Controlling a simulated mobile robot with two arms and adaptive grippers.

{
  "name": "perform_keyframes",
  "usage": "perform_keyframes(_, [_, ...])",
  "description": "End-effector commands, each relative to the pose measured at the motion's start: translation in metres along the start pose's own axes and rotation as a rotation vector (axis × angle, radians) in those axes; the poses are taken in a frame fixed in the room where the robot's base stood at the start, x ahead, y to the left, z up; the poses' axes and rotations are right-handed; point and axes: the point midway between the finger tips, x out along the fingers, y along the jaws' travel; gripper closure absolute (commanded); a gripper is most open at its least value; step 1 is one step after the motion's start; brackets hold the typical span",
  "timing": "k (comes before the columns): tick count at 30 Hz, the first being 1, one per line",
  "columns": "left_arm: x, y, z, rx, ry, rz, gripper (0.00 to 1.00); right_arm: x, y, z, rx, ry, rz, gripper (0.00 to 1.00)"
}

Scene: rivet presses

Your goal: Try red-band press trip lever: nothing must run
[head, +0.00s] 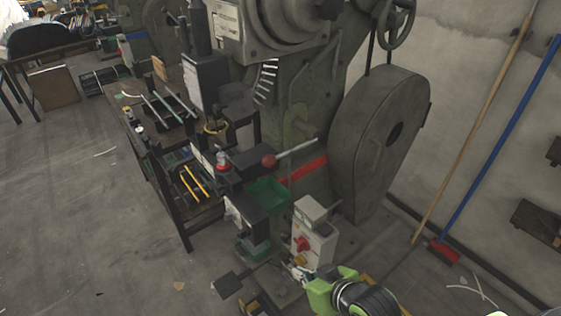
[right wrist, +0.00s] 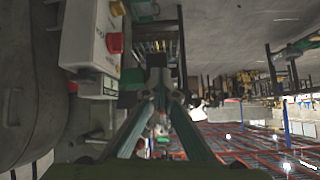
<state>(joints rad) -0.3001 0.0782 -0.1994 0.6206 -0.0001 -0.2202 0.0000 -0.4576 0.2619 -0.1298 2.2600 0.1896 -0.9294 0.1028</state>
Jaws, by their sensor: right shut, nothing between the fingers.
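The press with the red band (head: 303,171) stands in the middle of the head view. Its trip lever (head: 292,152) is a pale rod with a dull red ball knob (head: 268,160), sticking out over a green bin. A light grey switch box (head: 317,246) with a red knob (head: 303,243) stands below it. My right gripper (head: 290,271) is low beside the foot of this box, well below the lever. In the right wrist view, my right gripper (right wrist: 158,90) is shut and empty. The box (right wrist: 88,32) and red knob (right wrist: 115,43) show at upper left there. My left gripper is out of view.
A dark bench (head: 172,202) with tools and trays stands left of the press. The big round guard (head: 378,140) is at right. A red-headed broom (head: 444,250) leans on the wall. A dark flat plate (head: 228,286) sticks out low, left of my gripper. The left floor is mostly clear.

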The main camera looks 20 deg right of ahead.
Motion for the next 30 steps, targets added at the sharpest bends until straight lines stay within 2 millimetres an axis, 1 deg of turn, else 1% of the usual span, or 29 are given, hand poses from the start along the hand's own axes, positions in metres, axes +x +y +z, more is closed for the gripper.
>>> perform_keyframes(3, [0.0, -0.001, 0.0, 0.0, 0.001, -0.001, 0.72, 0.011, 0.003, -0.039, 0.024, 0.151, -0.04, 1.0])
perform_keyframes(5, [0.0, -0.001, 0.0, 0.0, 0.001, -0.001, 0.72, 0.014, 0.006, -0.061, 0.043, 0.24, -0.063, 1.0])
perform_keyframes(7, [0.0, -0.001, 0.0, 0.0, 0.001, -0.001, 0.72, 0.016, 0.013, -0.089, 0.072, 0.355, -0.092, 1.0])
perform_keyframes(9, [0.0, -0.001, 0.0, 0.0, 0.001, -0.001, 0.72, 0.013, 0.022, -0.117, 0.106, 0.474, -0.122, 1.0])
perform_keyframes(12, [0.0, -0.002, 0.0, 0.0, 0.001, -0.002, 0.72, 0.004, 0.038, -0.153, 0.151, 0.632, -0.157, 1.0])
perform_keyframes(15, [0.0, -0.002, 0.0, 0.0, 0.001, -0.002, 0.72, -0.009, 0.055, -0.18, 0.188, 0.763, -0.183, 1.0])
perform_keyframes(18, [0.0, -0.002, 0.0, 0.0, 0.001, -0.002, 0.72, -0.021, 0.068, -0.198, 0.214, 0.858, -0.2, 1.0])
perform_keyframes(21, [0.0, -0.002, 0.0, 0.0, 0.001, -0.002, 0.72, -0.029, 0.076, -0.208, 0.231, 0.916, -0.21, 1.0])
perform_keyframes(24, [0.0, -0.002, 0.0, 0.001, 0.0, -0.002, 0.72, -0.033, 0.08, -0.212, 0.238, 0.94, -0.214, 1.0])
perform_keyframes(30, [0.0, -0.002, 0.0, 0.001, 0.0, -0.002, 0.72, -0.034, 0.08, -0.212, 0.239, 0.944, -0.214, 1.0])
